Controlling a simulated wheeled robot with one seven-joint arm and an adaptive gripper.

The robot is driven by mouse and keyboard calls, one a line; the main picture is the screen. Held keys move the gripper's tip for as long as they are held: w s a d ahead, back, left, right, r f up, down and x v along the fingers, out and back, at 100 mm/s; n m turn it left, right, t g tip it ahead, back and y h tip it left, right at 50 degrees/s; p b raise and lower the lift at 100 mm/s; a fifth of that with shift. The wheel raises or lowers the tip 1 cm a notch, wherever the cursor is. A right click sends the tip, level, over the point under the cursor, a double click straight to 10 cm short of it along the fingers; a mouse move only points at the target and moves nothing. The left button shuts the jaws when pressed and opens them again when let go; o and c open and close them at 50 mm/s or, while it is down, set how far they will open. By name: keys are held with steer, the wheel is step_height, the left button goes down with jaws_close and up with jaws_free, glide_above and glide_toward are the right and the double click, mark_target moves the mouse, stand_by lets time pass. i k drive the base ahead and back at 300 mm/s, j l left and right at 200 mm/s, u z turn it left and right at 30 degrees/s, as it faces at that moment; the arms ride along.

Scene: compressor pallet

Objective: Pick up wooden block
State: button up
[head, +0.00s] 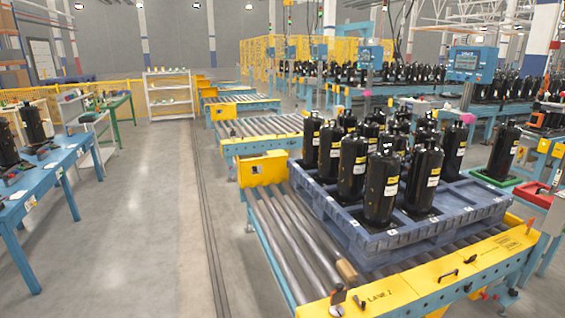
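A small tan wooden block (346,271) lies on the metal rollers of the near conveyor. It is beside the front left part of the blue pallet (385,241), close to the yellow front end plate (440,277) marked "LANE 2". I cannot tell whether the block touches the pallet. My gripper is not in view.
Several black compressors (382,185) stand upright on the pallet. Bare rollers (285,235) lie left of the pallet. A dark knob-like fitting (337,297) stands at the plate's left end. A blue table (45,178) is at the left, with open grey floor (125,240) between.

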mark_target(346, 270)
steer(key=i+l, duration=0.2)
steer(key=i, duration=0.2)
steer(key=i+l, duration=0.2)
steer(key=i, duration=0.2)
steer(key=i+l+u, duration=0.1)
steer(key=u, duration=0.3)
steer(key=i+l+u, duration=0.2)
steer(key=u, duration=0.2)
steer(key=i+l+u, duration=0.2)
steer(key=u, duration=0.2)
